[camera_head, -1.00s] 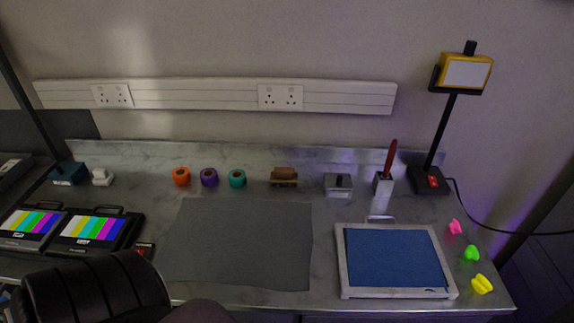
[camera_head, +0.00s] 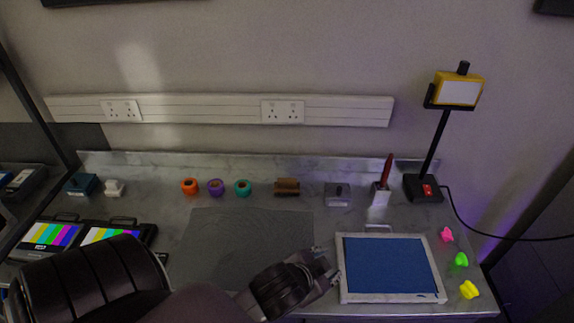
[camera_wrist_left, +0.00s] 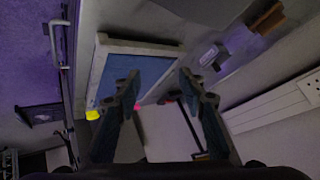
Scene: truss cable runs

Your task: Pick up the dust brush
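A red-handled tool (camera_head: 387,168) stands upright in a small pale holder (camera_head: 379,196) at the back right of the bench. A brown wooden block-like piece (camera_head: 287,187) lies further left on the back row; it also shows in the left wrist view (camera_wrist_left: 267,18). I cannot tell for sure which is the dust brush. My left gripper (camera_head: 328,264) is over the bench front, beside the left edge of the blue-topped tray, apart from both. In the left wrist view its fingers (camera_wrist_left: 159,80) are spread with nothing between them. My right gripper is not seen.
The blue-topped tray (camera_head: 345,292) lies front right, with pink, green and yellow clips (camera_head: 461,260) beside it. A grey metal box (camera_head: 338,195) and tape rolls (camera_head: 216,187) sit along the back. A lamp (camera_head: 430,150) stands at the right. The grey mat (camera_head: 235,235) is bare.

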